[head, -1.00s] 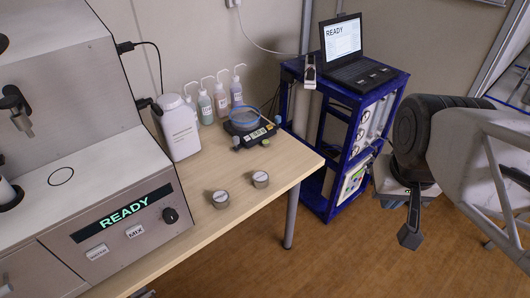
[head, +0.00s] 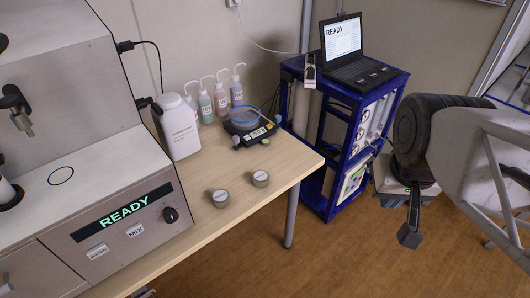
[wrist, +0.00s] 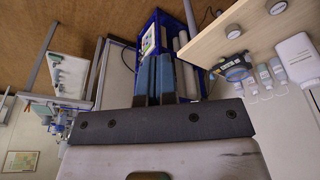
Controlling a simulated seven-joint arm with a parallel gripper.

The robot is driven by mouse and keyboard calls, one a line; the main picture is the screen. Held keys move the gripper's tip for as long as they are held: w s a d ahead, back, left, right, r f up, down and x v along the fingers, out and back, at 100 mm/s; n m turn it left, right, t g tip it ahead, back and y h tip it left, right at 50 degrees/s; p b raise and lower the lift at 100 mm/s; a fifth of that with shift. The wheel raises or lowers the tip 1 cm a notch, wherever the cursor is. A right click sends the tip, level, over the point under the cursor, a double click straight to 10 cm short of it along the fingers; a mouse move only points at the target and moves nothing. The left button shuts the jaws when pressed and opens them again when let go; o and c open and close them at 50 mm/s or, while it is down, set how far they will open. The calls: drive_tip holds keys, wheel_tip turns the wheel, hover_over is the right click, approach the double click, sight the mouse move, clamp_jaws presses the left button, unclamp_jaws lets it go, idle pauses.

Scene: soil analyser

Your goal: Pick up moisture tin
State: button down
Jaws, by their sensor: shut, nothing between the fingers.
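Two small round grey metal tins with pale lids stand upright on the wooden bench. The nearer tin (head: 220,198) is beside the analyser, and the other tin (head: 261,178) is a little behind it to the right. In the wrist view the tins show at the upper right: one tin (wrist: 277,6) at the top edge and another tin (wrist: 232,31) left of it. I cannot tell which is the moisture tin. My gripper (head: 410,228) hangs over the floor, right of the bench and well away from both tins. Its blue fingers (wrist: 154,80) are shut and hold nothing.
The analyser (head: 125,215) fills the left side, its display reading READY. A white bottle (head: 179,128), several wash bottles (head: 221,98) and a balance-like device (head: 250,130) stand at the bench's back. A blue cart (head: 347,150) with a laptop (head: 346,50) stands between bench and arm.

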drive_tip(key=shift+c, duration=0.7)
unclamp_jaws()
drive_tip(key=w+a+f+n+t, duration=0.1)
drive_tip(key=w+a+f, duration=0.15)
drive_tip(key=w, duration=0.45)
drive_tip(key=w+a+f+t, duration=0.1)
drive_tip(key=w+f+t, duration=0.1)
drive_tip(key=w+f, duration=0.35)
drive_tip(key=n+t+y, duration=0.3)
drive_tip(key=t+y, duration=0.1)
drive_tip(key=t, duration=0.1)
approach(263, 181)
drive_tip(key=w+d+r, duration=0.4)
drive_tip(key=d+r, duration=0.2)
drive_tip(key=a+f+y, duration=0.1)
drive_tip(key=a+f, duration=0.1)
drive_tip(key=f, duration=0.1)
drive_tip(key=a+f+n+t, duration=0.1)
drive_tip(key=a+f, duration=0.1)
drive_tip(key=f, duration=0.1)
drive_tip(key=a+f+y, duration=0.1)
drive_tip(key=a+f, duration=0.1)
drive_tip(key=f, duration=0.1)
drive_tip(key=shift+a+f+n+y, duration=0.3)
drive_tip(key=shift+n, duration=0.1)
drive_tip(key=shift+w, duration=0.1)
